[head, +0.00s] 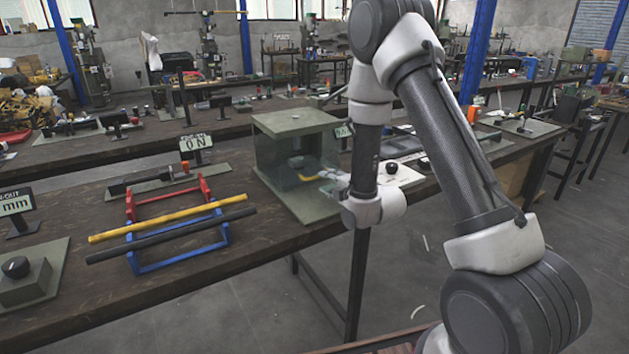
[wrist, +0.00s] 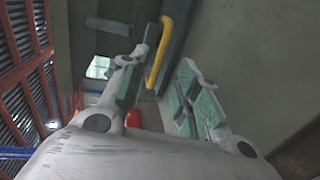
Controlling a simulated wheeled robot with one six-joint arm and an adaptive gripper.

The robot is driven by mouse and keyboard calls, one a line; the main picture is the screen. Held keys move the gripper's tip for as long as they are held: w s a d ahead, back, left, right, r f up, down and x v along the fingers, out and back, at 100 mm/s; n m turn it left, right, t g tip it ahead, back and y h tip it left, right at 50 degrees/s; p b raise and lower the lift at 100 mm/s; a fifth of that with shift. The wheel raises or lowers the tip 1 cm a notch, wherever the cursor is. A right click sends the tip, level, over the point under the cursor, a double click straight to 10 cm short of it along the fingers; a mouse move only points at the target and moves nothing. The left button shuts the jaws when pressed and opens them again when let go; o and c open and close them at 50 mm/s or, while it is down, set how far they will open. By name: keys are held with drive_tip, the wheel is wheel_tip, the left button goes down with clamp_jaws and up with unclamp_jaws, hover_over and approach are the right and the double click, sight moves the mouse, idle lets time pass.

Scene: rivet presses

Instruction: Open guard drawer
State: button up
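The guard (head: 295,122) is a box with a grey-green top and dark see-through sides, standing on a green plate at the bench's front edge. Its yellow bar handle (head: 320,174) is on the side facing my arm. My gripper (head: 330,180) is at the handle, coming from the right. In the wrist view, my gripper (wrist: 160,85) is open, with a green-padded finger on each side. The yellow handle (wrist: 158,55) appears between the fingertips, nearer the left finger. I cannot tell whether they touch it.
Left of the guard, a red and blue rack (head: 135,262) holds a yellow bar (head: 165,219) and a black bar (head: 170,236). A sign reading "0 N" (head: 196,142) stands behind it. A white panel with a black knob (head: 391,168) is right of the guard, behind my arm.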

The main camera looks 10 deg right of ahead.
sight(302, 164)
drive_tip(key=x, duration=0.6)
drive_tip(key=shift+w, duration=0.4)
drive_tip(key=shift+c, duration=0.2)
clamp_jaws()
